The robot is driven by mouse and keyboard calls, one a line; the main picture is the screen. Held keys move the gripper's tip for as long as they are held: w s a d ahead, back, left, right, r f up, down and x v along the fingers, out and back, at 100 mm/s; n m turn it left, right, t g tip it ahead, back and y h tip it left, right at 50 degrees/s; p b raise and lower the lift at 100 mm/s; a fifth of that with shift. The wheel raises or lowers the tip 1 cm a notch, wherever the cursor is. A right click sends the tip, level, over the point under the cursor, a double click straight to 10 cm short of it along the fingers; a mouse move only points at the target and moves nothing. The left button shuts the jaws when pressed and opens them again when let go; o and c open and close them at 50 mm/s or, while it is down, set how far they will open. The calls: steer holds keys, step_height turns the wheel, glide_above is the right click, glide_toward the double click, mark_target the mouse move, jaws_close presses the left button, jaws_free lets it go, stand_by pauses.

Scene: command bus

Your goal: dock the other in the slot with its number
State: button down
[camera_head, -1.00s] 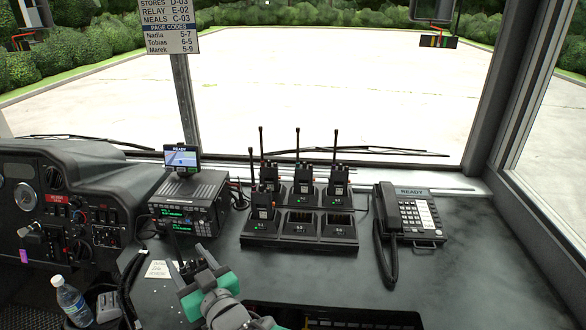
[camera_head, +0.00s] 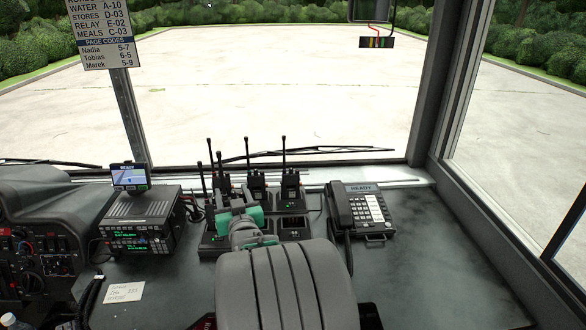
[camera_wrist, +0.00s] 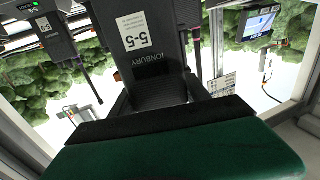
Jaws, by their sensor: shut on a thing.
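My gripper (camera_head: 238,200) is shut on a dark handheld radio, over the front middle of the charging dock (camera_head: 207,252). In the head view the gripper hides most of the held radio. In the wrist view, which looks upside down, the radio (camera_wrist: 155,45) fills the top centre and has a white label reading 5-5. A green finger pad (camera_wrist: 190,150) lies across the bottom. Three radios stand in the back row, including the middle one (camera_head: 257,184) and right one (camera_head: 290,186). The front right slot (camera_head: 294,232) is empty. Whether the held radio touches its slot is hidden.
A desk phone (camera_head: 368,212) stands close right of the dock. A radio console (camera_head: 142,222) with a small screen (camera_head: 130,176) stands to the left. A paper note (camera_head: 124,291) lies in front of the console. A code sign (camera_head: 103,35) hangs at upper left.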

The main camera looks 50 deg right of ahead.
steer(key=s+d+r+m+g+h, duration=0.1)
steer(key=s+d, duration=0.3)
steer(key=d, duration=0.4)
steer(key=s+d+m+g+h+p, duration=0.1)
steer(key=s+d, duration=0.3)
steer(key=d, duration=0.4)
steer(key=shift+d+r+m+g+h, duration=0.3)
steer(key=shift+m+g+h, duration=0.3)
steer(key=shift+h, duration=0.3)
steer(key=shift+a, duration=0.1)
step_height(320, 180, down, 8)
steer(key=b, duration=0.4)
steer(key=shift+r, duration=0.2)
steer(key=shift+f+b, duration=0.25)
steer(key=shift+b, duration=0.45)
steer(key=c, duration=0.8)
jaws_free()
steer(key=shift+c, duration=0.2)
steer(key=o, duration=0.4)
steer(key=shift+f, duration=0.1)
steer(key=shift+s, duration=0.1)
